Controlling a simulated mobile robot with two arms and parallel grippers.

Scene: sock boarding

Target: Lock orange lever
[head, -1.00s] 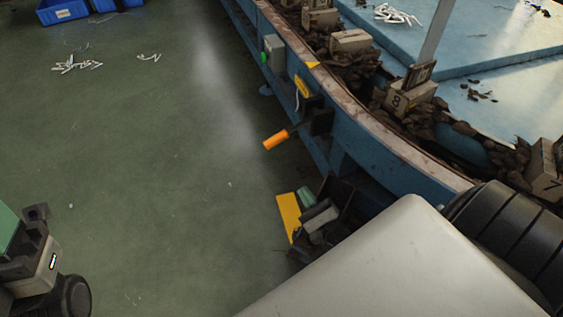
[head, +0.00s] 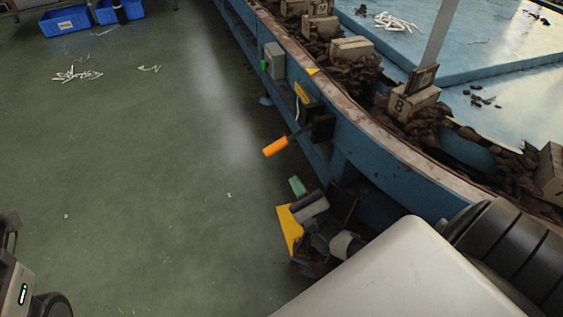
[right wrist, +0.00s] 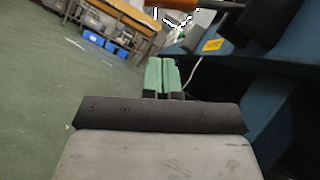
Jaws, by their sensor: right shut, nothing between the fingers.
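The orange lever (head: 275,147) has an orange handle on a dark shaft. The shaft runs to a black box (head: 321,127) on the side of the blue machine. The handle points out over the floor, left and slightly down in the head view. Its orange surface also shows at the top edge of the right wrist view (right wrist: 172,4). My right gripper (head: 297,186) is below the handle in the head view, apart from it. Its green fingers (right wrist: 161,75) are together and empty, pointing toward the lever. The left gripper's fingers are out of view; only part of my left arm shows.
The blue machine (head: 365,160) curves along the right, with numbered blocks on its brown-littered rim. A grey switch box (head: 274,61) is mounted farther along its side. Blue bins (head: 66,21) and white scraps (head: 77,75) lie on the far floor. The green floor left of the lever is clear.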

